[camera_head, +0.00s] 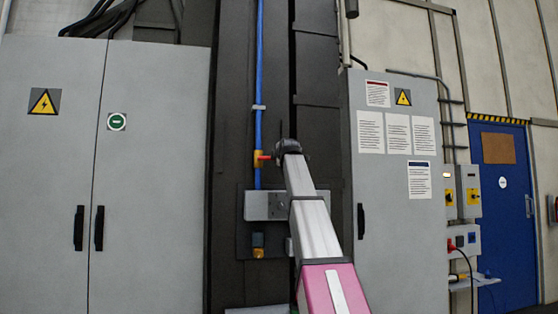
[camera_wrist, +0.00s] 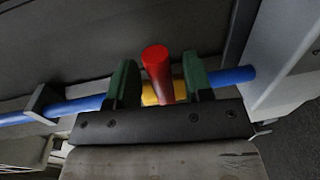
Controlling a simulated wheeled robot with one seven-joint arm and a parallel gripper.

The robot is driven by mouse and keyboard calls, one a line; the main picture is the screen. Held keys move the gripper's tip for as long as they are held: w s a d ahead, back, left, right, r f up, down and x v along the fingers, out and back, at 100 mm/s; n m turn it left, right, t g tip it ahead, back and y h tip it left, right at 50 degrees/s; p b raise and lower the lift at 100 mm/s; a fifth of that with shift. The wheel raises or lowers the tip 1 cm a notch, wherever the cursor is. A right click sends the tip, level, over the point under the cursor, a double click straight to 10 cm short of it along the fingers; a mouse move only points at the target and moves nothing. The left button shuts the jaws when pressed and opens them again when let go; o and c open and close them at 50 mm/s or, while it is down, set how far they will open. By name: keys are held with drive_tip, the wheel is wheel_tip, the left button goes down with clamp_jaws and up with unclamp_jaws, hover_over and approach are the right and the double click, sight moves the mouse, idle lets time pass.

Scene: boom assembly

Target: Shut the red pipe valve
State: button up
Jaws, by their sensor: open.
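The red valve handle (camera_wrist: 158,70) stands out from a yellow valve body (camera_wrist: 150,94) on a blue pipe (camera_wrist: 85,103) in the wrist view. My gripper (camera_wrist: 160,82) is open, with one green finger on each side of the red handle. Gaps show between handle and fingers, so I cannot see contact. In the head view the red handle (camera_head: 264,157) points right from the yellow body (camera_head: 257,160), across the upright blue pipe (camera_head: 259,80). My gripper (camera_head: 279,152) is at the handle there, its fingers too small to make out.
Grey cabinets stand left (camera_head: 150,160) and right (camera_head: 400,240) of the dark panel that carries the pipe. A grey box (camera_head: 262,206) sits below the valve. A pipe clamp (camera_wrist: 42,102) holds the pipe. A blue door (camera_head: 510,220) is at far right.

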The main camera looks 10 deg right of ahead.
drive_tip(key=shift+s, duration=0.1)
drive_tip(key=s+r, duration=0.1)
drive_tip(key=s, duration=0.9)
drive_tip(key=shift+s, duration=0.3)
drive_tip(key=shift+s, duration=0.1)
